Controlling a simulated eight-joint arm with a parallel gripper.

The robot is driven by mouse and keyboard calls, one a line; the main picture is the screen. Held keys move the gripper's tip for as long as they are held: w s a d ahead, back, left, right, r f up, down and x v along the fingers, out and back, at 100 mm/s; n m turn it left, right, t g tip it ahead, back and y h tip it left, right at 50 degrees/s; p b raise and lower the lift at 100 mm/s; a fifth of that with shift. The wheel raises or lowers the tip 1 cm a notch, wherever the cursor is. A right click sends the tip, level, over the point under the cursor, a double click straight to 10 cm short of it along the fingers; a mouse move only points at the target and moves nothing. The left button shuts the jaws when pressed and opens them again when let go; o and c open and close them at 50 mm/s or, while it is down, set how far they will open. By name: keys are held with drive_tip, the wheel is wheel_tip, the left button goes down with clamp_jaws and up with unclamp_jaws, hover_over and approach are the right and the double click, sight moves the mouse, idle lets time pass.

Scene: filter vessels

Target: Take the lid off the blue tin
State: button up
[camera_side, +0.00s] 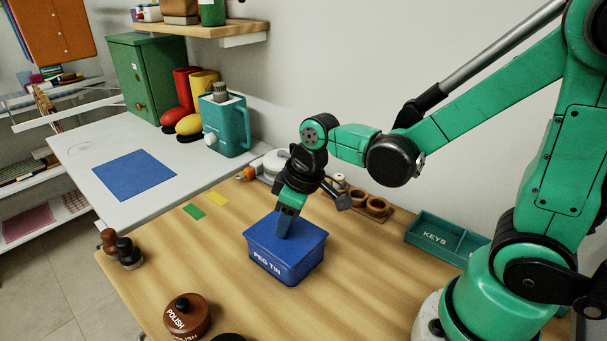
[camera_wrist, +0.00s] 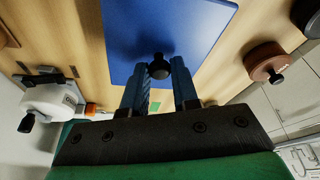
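The blue tin (camera_side: 285,268), marked PEG TIN, stands on the wooden table with its flat blue lid (camera_side: 310,240) on top. In the wrist view the lid (camera_wrist: 200,30) fills the upper middle, with a round black knob (camera_wrist: 159,67) on it. My gripper (camera_side: 284,232) points down at the lid's middle in the side view and hides the knob there. In the wrist view my gripper (camera_wrist: 159,66) is open, one blue finger on each side of the knob. Small gaps show between the fingers and the knob. Whether the fingertips touch the lid I cannot tell.
A brown POLISH tin (camera_side: 185,320) stands at the front left. A teal KEYS tray (camera_side: 445,240) lies to the right, and brown cups (camera_side: 377,206) stand behind. The table right around the blue tin is clear.

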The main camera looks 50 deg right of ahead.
clamp_jaws()
drive_tip(key=shift+r, duration=0.1)
